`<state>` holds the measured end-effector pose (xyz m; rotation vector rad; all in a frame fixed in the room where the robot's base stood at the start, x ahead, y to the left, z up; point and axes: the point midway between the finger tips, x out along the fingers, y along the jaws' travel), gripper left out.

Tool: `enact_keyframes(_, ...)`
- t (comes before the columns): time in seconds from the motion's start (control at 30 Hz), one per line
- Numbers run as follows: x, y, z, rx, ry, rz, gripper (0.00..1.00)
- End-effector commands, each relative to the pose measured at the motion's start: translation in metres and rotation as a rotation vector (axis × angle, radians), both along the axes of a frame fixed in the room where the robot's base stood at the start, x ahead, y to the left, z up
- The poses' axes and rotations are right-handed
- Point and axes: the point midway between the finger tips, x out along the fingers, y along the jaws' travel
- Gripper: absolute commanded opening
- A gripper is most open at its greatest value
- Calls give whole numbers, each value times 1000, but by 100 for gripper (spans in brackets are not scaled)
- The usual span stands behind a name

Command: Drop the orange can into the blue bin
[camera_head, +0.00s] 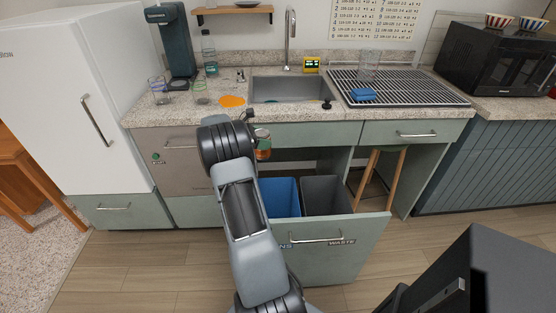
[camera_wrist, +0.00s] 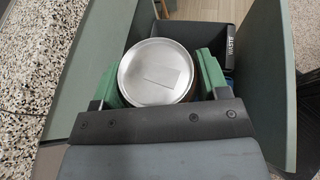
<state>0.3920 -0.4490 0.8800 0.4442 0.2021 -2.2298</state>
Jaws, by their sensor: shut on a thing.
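The orange can (camera_head: 264,152) is in my gripper (camera_head: 262,137), above the open pull-out drawer and near the counter's front edge. In the wrist view its round silver top (camera_wrist: 157,72) faces the camera, between the green fingers of my gripper (camera_wrist: 158,78), which is shut on it. The blue bin (camera_head: 283,198) stands in the drawer, below the can, partly hidden by my arm. In the wrist view the can and gripper hide nearly all of it.
A dark grey bin (camera_head: 327,196) stands right of the blue bin, behind the drawer front (camera_head: 335,255) marked WASTE. The speckled counter (camera_head: 180,112) edge lies close behind the can. Glasses (camera_head: 159,92) and an orange spill (camera_head: 232,101) are on it. A wooden stool (camera_head: 366,178) stands right of the drawer.

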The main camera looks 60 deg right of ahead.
Motion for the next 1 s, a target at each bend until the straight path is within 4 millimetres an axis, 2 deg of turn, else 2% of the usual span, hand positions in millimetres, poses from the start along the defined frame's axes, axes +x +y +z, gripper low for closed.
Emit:
enact_keyframes(0.03, -6, -11, -21, 2, 2, -11, 46)
enact_keyframes(0.1, -13, -22, -34, 1, 2, -21, 46)
enact_keyframes(0.33, -29, -47, -62, 3, 1, -41, 46)
enact_keyframes(0.67, -35, -55, -80, 4, 2, -46, 46)
enact_keyframes(1.0, -35, -54, -114, 5, 2, -46, 46)
